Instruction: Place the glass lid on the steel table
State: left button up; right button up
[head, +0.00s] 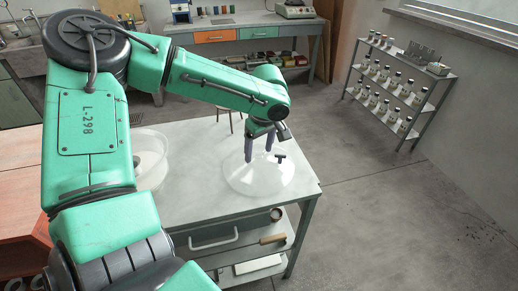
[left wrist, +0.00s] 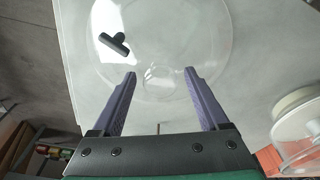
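The clear glass lid (head: 258,182) lies on the pale top of the steel table (head: 200,140), near its right side. Its dark T-shaped handle (head: 281,157) stands up; in the left wrist view the handle (left wrist: 115,43) is left of and beyond my fingertips. My left gripper (head: 259,155) is above the lid with its two purple fingers apart and nothing between them. It also shows open in the left wrist view (left wrist: 160,72), over the clear lid (left wrist: 165,35). Whether the fingertips touch the glass is hard to tell. My right gripper is not in view.
A round, clear-walled vessel (head: 152,160) stands on the table's left, partly behind my arm; it also shows in the left wrist view (left wrist: 304,130). A wooden-handled tool (head: 272,239) is on the lower shelf. A jar rack (head: 398,90) stands right, across open floor.

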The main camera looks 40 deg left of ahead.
aim_at(263, 161)
pick_arm(q)
jog(key=shift+r, duration=0.3)
notch_tip(263, 161, up, 12)
jog(key=d+p, duration=0.1)
jog(key=shift+s+d+f, duration=0.2)
jog(key=shift+d, duration=0.2)
